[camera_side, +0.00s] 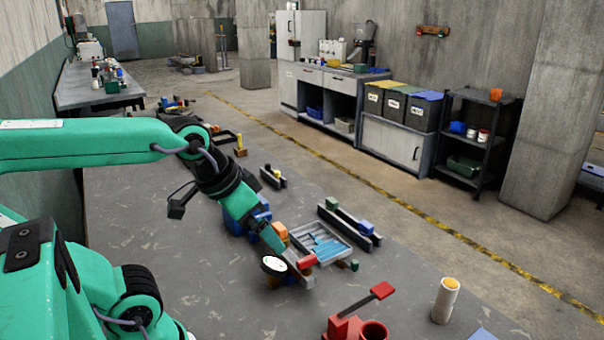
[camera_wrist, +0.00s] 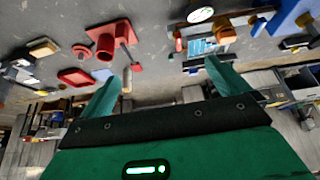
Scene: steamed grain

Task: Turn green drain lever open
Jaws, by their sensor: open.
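I cannot make out a green drain lever for certain in either view. My gripper (camera_side: 268,238) is over the middle of the bench in the side view, near a round white dial (camera_side: 274,265) and a tray with blue strips (camera_side: 320,243). In the wrist view my gripper (camera_wrist: 162,74) has its two green fingers wide apart, with nothing between them. A small green block (camera_side: 332,203) sits on a dark rack, and a small dark green piece (camera_side: 354,265) stands right of the tray. Neither clearly shows as a lever.
A red fixture (camera_side: 345,328) with a raised red handle (camera_side: 382,290) stands at the front; the fixture also shows in the wrist view (camera_wrist: 104,46). A pale upright cylinder (camera_side: 445,300) is right of it. Blue parts (camera_side: 238,222) crowd behind my gripper. The bench's (camera_side: 215,295) front left is bare.

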